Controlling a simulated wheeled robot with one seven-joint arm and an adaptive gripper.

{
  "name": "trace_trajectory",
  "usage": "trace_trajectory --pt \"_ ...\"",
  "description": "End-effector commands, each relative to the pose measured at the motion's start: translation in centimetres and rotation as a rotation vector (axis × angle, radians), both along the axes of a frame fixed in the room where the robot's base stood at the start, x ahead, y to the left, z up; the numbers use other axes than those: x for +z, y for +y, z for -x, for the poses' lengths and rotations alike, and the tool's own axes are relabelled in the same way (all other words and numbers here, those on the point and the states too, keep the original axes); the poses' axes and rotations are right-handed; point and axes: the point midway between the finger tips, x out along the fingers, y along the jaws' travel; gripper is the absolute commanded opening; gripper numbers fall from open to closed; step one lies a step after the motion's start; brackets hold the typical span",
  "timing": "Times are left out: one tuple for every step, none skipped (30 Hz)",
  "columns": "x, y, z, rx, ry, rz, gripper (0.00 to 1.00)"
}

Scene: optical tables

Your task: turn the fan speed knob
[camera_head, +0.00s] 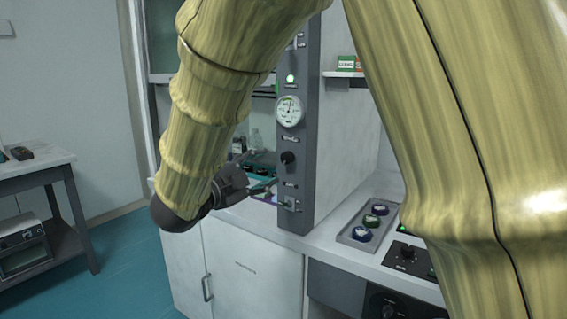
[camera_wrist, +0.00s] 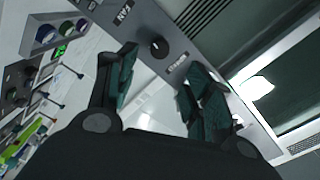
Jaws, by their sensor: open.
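My gripper (camera_head: 266,186) is open and empty, left of the panel and lower than the knob. In the wrist view its teal-padded fingers (camera_wrist: 162,78) stand apart, and no contact with the knob shows.
The grey panel (camera_head: 297,110) carries the gauge (camera_head: 290,111), a green light and a lower switch (camera_head: 290,204). A grey tray (camera_head: 359,236) with several round dark-rimmed items lies right on the white bench. Bottles (camera_head: 255,138) stand behind my gripper. My arm hides much of the view.

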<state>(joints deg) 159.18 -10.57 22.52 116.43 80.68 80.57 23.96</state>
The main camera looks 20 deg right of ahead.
Motion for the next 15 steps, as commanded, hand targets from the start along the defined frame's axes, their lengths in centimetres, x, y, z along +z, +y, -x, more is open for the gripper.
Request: trace_trajectory --pt "0.0 -0.5 -0.3 -0.002 0.001 -0.001 0.51" --pt "0.0 -0.8 -0.6 -0.003 0.001 -0.001 0.51" --pt "0.0 -1.2 -0.9 -0.002 0.001 0.001 0.51" --pt "0.0 -1.6 -1.2 -0.001 0.001 0.0 0.51" --pt "0.0 -2.0 -1.5 -0.001 0.001 0.0 0.51" --pt "-0.1 -2.5 -1.9 -0.002 0.002 0.0 0.51" --pt "-0.1 -2.9 -2.2 -0.001 0.002 -0.002 0.51" --pt "-0.1 -3.3 -2.5 -0.001 0.002 -0.001 0.51" --pt "-0.1 -3.9 -2.9 -0.002 0.002 0.0 0.51" --pt "-0.1 -4.3 -3.2 -0.002 0.002 0.0 0.51" --pt "-0.1 -4.6 -3.5 -0.002 0.002 0.0 0.51" --pt "-0.1 -5.1 -3.9 0.0 0.001 0.0 0.51" --pt "-0.1 -5.4 -4.2 0.0 0.001 0.0 0.51" --pt "-0.1 -5.8 -4.5 0.0 0.002 0.001 0.51" --pt "-0.1 -6.2 -4.8 -0.001 0.002 0.001 0.51"
